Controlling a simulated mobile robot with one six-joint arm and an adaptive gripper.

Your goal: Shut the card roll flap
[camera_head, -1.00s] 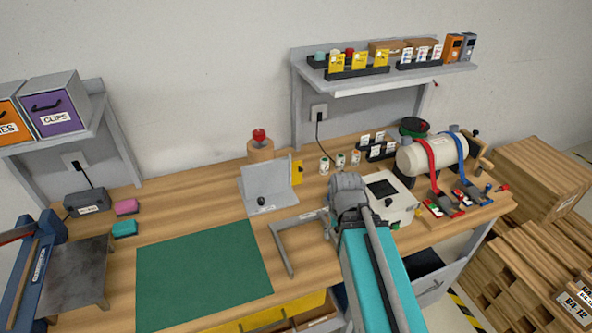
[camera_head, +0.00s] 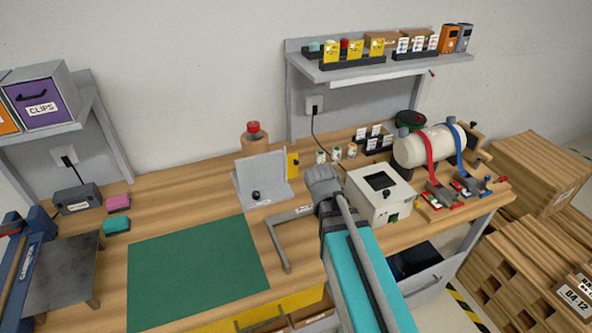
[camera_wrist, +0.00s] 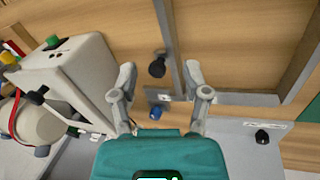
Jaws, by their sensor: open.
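No label I can read names the card roll flap, so I cannot tell for sure which part it is. A grey upright plate (camera_head: 262,172) rises from a flat grey base with a black knob. In the wrist view, a grey panel (camera_wrist: 240,150) with a black knob (camera_wrist: 262,136) lies at lower right. My gripper (camera_wrist: 160,69) is open and empty. Between its fingers show a black knob (camera_wrist: 157,67) and, lower down, a blue knob (camera_wrist: 155,112); I see no contact. In the head view my arm hides the fingers and this spot.
A white box (camera_head: 378,197) with a dark window stands close beside my gripper. A grey frame (camera_head: 278,240) lies on the bench on the other side. A strapped white cylinder (camera_head: 428,146) is farther right. The green mat (camera_head: 195,270) is clear.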

